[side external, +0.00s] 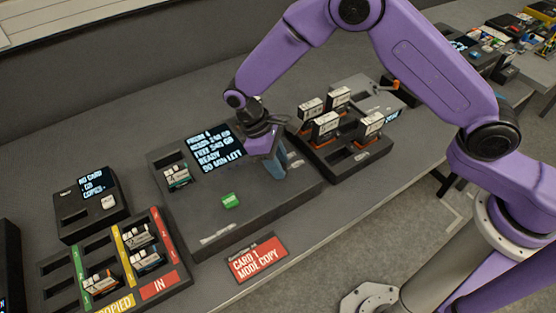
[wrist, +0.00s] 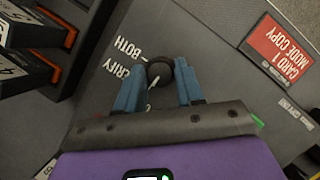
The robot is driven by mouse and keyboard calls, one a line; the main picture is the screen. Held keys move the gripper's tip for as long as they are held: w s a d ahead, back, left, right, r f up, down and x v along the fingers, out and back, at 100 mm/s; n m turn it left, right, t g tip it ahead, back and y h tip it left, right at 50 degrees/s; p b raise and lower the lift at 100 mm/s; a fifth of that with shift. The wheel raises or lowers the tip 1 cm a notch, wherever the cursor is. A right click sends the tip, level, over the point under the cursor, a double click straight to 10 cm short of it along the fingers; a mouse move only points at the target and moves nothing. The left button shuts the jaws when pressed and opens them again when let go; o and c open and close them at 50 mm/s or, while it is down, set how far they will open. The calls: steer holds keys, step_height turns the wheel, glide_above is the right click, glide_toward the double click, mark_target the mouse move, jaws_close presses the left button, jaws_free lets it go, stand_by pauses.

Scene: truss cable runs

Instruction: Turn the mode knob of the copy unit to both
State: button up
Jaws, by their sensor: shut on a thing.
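The copy unit (side external: 275,200) is a dark grey box on the bench, with a lit display (side external: 213,147) reading "READY" among other lines and a green button (side external: 231,201). A pale mark on the knob points down-left in that view, away from "BOTH". My gripper (side external: 273,168) is over the unit's right part. Its blue fingers (wrist: 159,85) are shut on the knob, one each side. The side view hides the knob.
A card rack (side external: 345,150) with several upright cards stands close right of my gripper. A card (side external: 177,177) sits in the unit's left side. A sign (side external: 257,258) reads "CARD 1 MODE COPY". A sorting tray (side external: 182,285) and small box (side external: 72,215) stand left.

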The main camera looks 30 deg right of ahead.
steer(key=shift+m, duration=0.3)
steer(key=m, duration=0.2)
steer(key=m+y, duration=0.1)
steer(key=shift+w+d+m+g+y, duration=0.1)
steer(key=shift+m+g+y, duration=0.2)
steer(key=shift+m, duration=0.1)
steer(key=m, duration=0.2)
steer(key=m+y, duration=0.1)
steer(key=m, duration=0.1)
steer(key=shift+d+m+y, duration=0.15)
steer(key=shift+m+y, duration=0.15)
steer(key=m+y, duration=0.1)
steer(key=m, duration=0.3)
steer(key=shift+d+y, duration=0.1)
steer(key=shift+y, duration=0.3)
steer(key=m+y, duration=0.1)
steer(key=m, duration=0.3)
steer(key=shift+m+t, duration=0.3)
steer(key=shift+t, duration=0.1)
steer(key=o, duration=1)
steer(key=shift+d, duration=0.1)
